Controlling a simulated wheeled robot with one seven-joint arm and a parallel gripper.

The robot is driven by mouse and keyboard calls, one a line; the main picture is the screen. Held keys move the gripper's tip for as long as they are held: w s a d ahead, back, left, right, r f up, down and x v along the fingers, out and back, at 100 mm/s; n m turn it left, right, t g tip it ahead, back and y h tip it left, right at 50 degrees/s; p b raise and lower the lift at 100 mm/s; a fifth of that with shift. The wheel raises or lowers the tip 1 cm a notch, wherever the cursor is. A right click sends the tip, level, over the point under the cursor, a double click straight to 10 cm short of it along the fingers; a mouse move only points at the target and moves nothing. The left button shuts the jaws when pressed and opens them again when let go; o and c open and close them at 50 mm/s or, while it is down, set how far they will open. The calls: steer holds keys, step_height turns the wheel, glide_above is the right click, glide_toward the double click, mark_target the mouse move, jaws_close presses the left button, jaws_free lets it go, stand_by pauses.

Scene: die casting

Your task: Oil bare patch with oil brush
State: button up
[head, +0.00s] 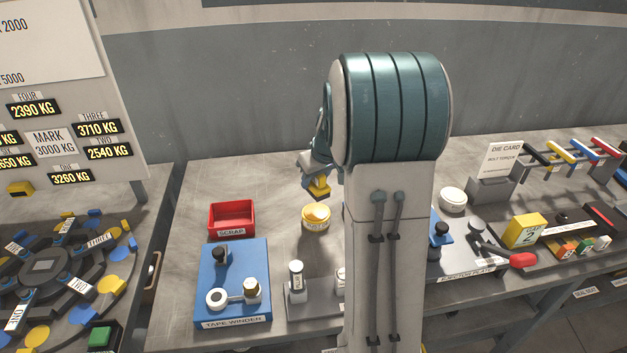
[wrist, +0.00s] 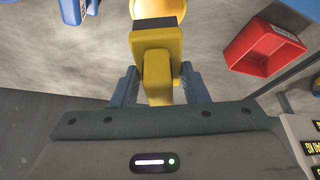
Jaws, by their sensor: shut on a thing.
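My gripper (wrist: 159,82) is shut on a yellow block-shaped tool (wrist: 157,50), which looks like the oil brush; no bristles show. In the wrist view the blue fingers stand on either side of it. In the head view my gripper (head: 316,172) holds the yellow tool (head: 319,188) in the air above and behind a round yellow dish (head: 316,222) with a pale inside. That dish also shows at the top of the wrist view (wrist: 150,8), beyond the tool. I cannot make out a bare patch; my arm hides the middle of the bench.
A red scrap bin (head: 231,232) stands left of the dish, behind the blue tape winder (head: 205,312). A dark round carousel (head: 45,292) is at left.

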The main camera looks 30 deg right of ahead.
steer(key=shift+f+b, duration=1.7)
steer(key=shift+f, duration=1.2)
steer(key=shift+s+a+f+b, duration=0.1)
steer(key=shift+f+b, duration=0.5)
steer(key=shift+b, duration=0.15)
stand_by(0.4)
steer(key=shift+r+p, duration=2.05)
steer(key=shift+r, duration=1.6)
